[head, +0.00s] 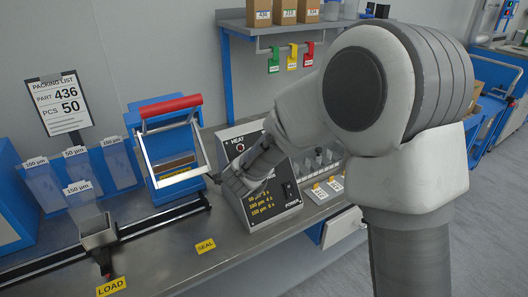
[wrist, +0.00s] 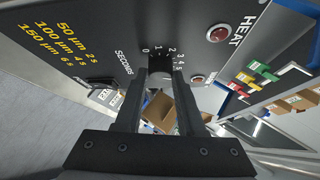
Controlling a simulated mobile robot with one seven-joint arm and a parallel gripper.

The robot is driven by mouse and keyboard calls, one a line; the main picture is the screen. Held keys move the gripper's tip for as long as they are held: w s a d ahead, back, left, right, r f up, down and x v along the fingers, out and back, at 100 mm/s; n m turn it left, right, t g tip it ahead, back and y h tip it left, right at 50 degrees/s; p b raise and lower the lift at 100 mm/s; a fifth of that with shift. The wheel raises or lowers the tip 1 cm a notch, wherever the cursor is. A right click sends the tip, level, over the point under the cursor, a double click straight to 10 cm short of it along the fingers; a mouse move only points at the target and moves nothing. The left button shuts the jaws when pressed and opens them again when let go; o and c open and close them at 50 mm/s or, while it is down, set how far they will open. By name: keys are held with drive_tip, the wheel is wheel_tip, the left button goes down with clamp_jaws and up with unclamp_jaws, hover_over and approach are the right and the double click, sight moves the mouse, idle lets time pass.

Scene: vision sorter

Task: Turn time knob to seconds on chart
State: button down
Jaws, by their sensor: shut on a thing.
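The control box (head: 285,215) stands on the bench with its sloped dark panel facing out. A yellow chart (wrist: 62,43) on the panel pairs 50 µm with 2 s, 100 µm with 4 s and 150 µm with 6 s. The time knob (wrist: 160,68) sits under a numbered arc labelled SECONDS. My gripper (wrist: 160,76) is shut on this knob, one finger on each side. The knob's pointer is hard to make out, so I cannot tell its setting. In the head view my gripper (head: 238,180) is against the panel and hides the knob.
A packing list (head: 62,105) reads part 436, 50 pieces. A clear film piece labelled 150 µm (head: 82,205) stands at the loading holder. The blue sealer (head: 165,150) with a red handle is left of the box. HEAT and POWER controls lie near the knob.

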drive_tip(key=m+g+p, duration=0.1)
drive_tip(key=m+p, duration=0.1)
drive_tip(key=p, duration=0.3)
drive_tip(key=r+m+g+p, duration=0.1)
drive_tip(key=m+g+p, duration=0.1)
drive_tip(key=p, duration=0.3)
drive_tip(key=shift+w+r+m, duration=0.15)
drive_tip(key=shift+w+m, duration=0.05)
drive_tip(key=shift+m, duration=0.2)
drive_tip(key=m+p, duration=0.1)
drive_tip(key=g+p, duration=0.1)
drive_tip(key=p, duration=0.1)
drive_tip(key=shift+w+f+m+g, duration=0.1)
drive_tip(key=shift+f+m+g, duration=0.1)
drive_tip(key=shift+m+g, duration=0.15)
drive_tip(key=shift+f+p, duration=0.1)
drive_tip(key=shift+p, duration=0.35)
drive_tip(key=c, duration=0.5)
unclamp_jaws()
drive_tip(key=p+v, duration=0.2)
drive_tip(key=v, duration=0.6)
drive_tip(key=p+v, duration=0.2)
drive_tip(key=v, duration=0.7)
drive_tip(key=shift+d, duration=0.2)
